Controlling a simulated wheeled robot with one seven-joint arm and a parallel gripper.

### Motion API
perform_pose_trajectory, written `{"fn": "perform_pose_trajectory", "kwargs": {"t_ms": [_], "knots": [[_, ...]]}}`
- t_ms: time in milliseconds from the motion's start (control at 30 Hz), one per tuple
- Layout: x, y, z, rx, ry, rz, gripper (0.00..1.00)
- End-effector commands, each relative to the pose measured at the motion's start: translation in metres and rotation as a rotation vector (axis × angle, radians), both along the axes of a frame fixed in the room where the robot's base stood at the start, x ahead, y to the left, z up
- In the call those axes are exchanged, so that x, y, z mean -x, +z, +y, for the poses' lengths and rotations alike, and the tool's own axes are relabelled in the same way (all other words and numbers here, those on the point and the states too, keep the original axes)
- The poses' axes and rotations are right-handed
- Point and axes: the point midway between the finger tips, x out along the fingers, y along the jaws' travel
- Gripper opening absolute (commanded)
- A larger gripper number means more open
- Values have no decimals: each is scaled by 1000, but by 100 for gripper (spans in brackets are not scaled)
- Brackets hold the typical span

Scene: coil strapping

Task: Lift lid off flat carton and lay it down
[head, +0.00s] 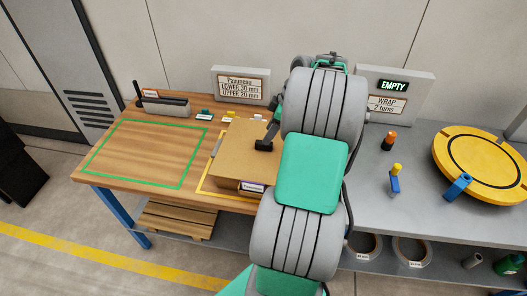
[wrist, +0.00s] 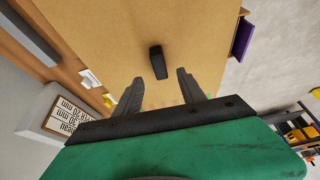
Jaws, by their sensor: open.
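The flat carton (head: 238,181) is brown and sits inside a yellow outline on the wooden bench, with a white and purple label on its front side. Its lid (wrist: 140,35) fills much of the wrist view. A small black handle (wrist: 158,62) stands up from the lid; it also shows in the head view (head: 264,145). My gripper (wrist: 155,82) is open over the lid, with the handle just ahead of and between its fingertips. Nothing is between the fingers. My arm hides the carton's right side in the head view.
A green outlined area (head: 145,153) on the bench left of the carton is empty. A sign (head: 240,85) and small coloured items stand along the back. A yellow turntable (head: 485,162) and small tools lie on the grey bench at right.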

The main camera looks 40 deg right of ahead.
Motion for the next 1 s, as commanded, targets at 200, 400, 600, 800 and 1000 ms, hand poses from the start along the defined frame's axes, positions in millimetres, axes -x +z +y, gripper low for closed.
{"fn": "perform_pose_trajectory", "kwargs": {"t_ms": [200, 400, 600, 800, 1000], "knots": [[-9, -36, 8, -2, -1, 2, 47], [-13, -45, 10, 2, -2, 0, 47], [-13, -45, 10, 1, -3, 0, 39], [-12, -44, 10, 1, -4, 0, 23], [-12, -44, 10, 1, -4, 0, 6]]}}
